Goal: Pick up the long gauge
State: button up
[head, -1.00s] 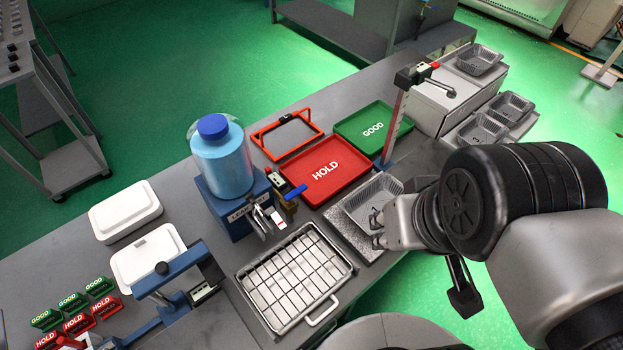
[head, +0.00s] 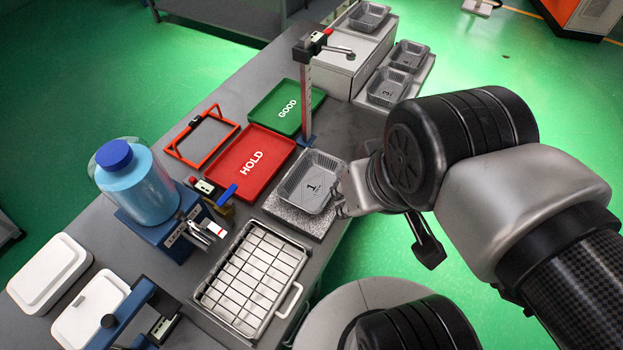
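No part in view is labelled as the long gauge, and I cannot tell for certain which one it is. A tall upright post with a red-and-white scale (head: 307,100) stands behind the foil tray marked 1 and has a dark head on top. The foil tray (head: 291,190) rests on a speckled grey plate (head: 312,224). My gripper (head: 342,200) is at the right side of this tray, close to its rim. Its fingertips are small and partly hidden, so I cannot tell whether they are open or touch the tray.
A red HOLD tray (head: 268,143), a green GOOD tray (head: 309,92) and a red frame (head: 183,160) lie behind. A wire rack (head: 285,312) is in front. A blue-capped jar (head: 140,190) stands left on a blue base. More foil trays (head: 388,93) sit at the back right.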

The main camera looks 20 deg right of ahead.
aim_at(209, 191)
jog(key=i+l+u, duration=0.15)
jog(key=u, duration=0.35)
jog(key=l+u, duration=0.35)
jog(key=u, duration=0.15)
jog(key=i+l+u, duration=0.1)
jog(key=l+u, duration=0.2)
jog(key=u, duration=0.2)
